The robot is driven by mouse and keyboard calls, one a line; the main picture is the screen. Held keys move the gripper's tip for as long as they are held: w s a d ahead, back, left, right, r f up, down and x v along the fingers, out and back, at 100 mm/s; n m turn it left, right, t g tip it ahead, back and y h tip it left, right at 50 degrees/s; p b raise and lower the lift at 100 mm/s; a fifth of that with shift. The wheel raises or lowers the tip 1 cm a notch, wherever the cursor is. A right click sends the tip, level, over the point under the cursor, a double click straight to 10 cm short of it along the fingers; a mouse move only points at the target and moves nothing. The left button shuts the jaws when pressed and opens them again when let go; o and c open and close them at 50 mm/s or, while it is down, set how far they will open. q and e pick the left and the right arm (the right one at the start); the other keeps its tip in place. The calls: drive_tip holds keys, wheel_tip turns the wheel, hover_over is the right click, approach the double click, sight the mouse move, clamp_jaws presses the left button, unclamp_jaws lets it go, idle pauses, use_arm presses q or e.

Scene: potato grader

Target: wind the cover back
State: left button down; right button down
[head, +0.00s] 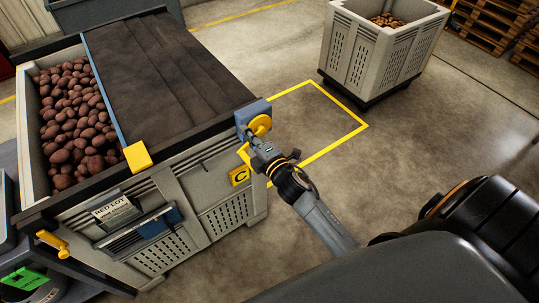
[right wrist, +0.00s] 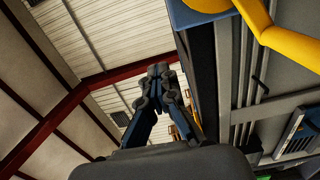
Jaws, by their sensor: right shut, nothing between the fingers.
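The dark cover (head: 165,75) lies over the right part of the big grey crate (head: 175,205), with a blue bar (head: 102,85) along its left edge. Red potatoes (head: 75,125) show uncovered left of the bar. A yellow crank (head: 259,125) sits on a blue housing (head: 250,112) at the crate's right corner. The crank (right wrist: 280,40) also shows at the upper right of the right wrist view. My right gripper (head: 258,146) is beside the crank, just below it in the head view. Its fingers (right wrist: 158,72) are shut and empty. My left gripper is out of view.
A yellow block (head: 138,156) sits at the bar's near end, and a yellow handle (head: 52,243) sticks out at the front left. A second crate (head: 360,55) stands at the back right. The floor square (head: 345,112) marked in yellow is clear.

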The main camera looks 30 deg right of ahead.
drive_tip(key=d+r+p, duration=0.4)
drive_tip(key=r+p, duration=0.1)
drive_tip(key=r, duration=0.1)
drive_tip(key=shift+w+d+r+p, duration=0.15)
drive_tip(key=shift+d+r+p, duration=0.15)
drive_tip(key=shift+r+p, duration=0.1)
drive_tip(key=c, duration=0.7)
unclamp_jaws()
drive_tip(key=s, duration=0.7)
drive_tip(key=s+d, duration=0.1)
drive_tip(key=s, duration=1.5)
drive_tip(key=shift+d, duration=0.35)
